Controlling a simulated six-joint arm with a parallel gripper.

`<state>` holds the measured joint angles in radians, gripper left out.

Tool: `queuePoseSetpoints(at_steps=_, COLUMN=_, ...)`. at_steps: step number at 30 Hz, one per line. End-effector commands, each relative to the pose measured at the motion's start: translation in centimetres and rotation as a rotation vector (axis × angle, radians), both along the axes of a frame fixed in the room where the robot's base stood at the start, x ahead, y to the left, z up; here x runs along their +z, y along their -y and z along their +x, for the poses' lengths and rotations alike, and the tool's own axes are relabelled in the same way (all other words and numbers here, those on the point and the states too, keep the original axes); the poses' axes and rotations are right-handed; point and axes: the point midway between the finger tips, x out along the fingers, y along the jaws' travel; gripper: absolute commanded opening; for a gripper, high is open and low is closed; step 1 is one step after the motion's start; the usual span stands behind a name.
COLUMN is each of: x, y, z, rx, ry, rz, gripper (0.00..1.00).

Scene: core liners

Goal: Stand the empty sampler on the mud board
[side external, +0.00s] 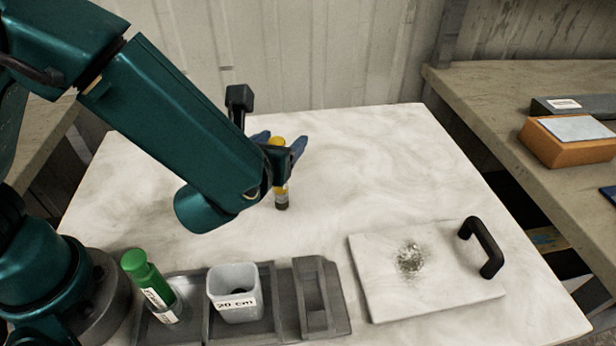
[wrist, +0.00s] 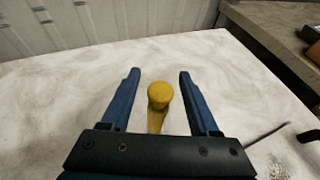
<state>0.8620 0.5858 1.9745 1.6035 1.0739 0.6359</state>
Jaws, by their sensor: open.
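A slim tube with a yellow top (side external: 281,195) stands upright on the white table; its lower end looks dark, and my gripper partly hides it. The wrist view shows its yellow cap (wrist: 159,95) between my fingers. My gripper (side external: 280,143) is open, its two blue fingers on either side of the tube, with a gap on each side in the wrist view (wrist: 158,74). The mud board (side external: 375,290) is a pale square plate with a dark speckled patch and a black handle (side external: 484,247), at the front right. I cannot tell which tube is the empty sampler.
A grey tray (side external: 190,332) at the front left holds a green-capped tube (side external: 146,275), leaning, and a whitish cup (side external: 234,290) marked "20 cm". A grey slotted block (side external: 322,297) is beside it. An orange block (side external: 566,143) lies on the right bench. The table's middle is clear.

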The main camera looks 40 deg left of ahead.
Motion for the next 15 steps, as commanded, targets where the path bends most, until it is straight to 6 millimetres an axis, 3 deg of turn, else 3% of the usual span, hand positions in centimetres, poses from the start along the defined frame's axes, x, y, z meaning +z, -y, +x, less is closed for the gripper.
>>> queuePoseSetpoints(at_steps=11, x=-0.46, y=-0.43, z=1.02, rx=-0.001, ry=-0.001, rz=-0.001, gripper=0.61)
queuePoseSetpoints(at_steps=12, x=-0.46, y=-0.44, z=1.02, rx=-0.001, ry=-0.001, rz=-0.001, gripper=0.58)
queuePoseSetpoints(at_steps=15, x=-0.46, y=-0.43, z=1.01, rx=-0.001, ry=-0.001, rz=-0.001, gripper=0.19)
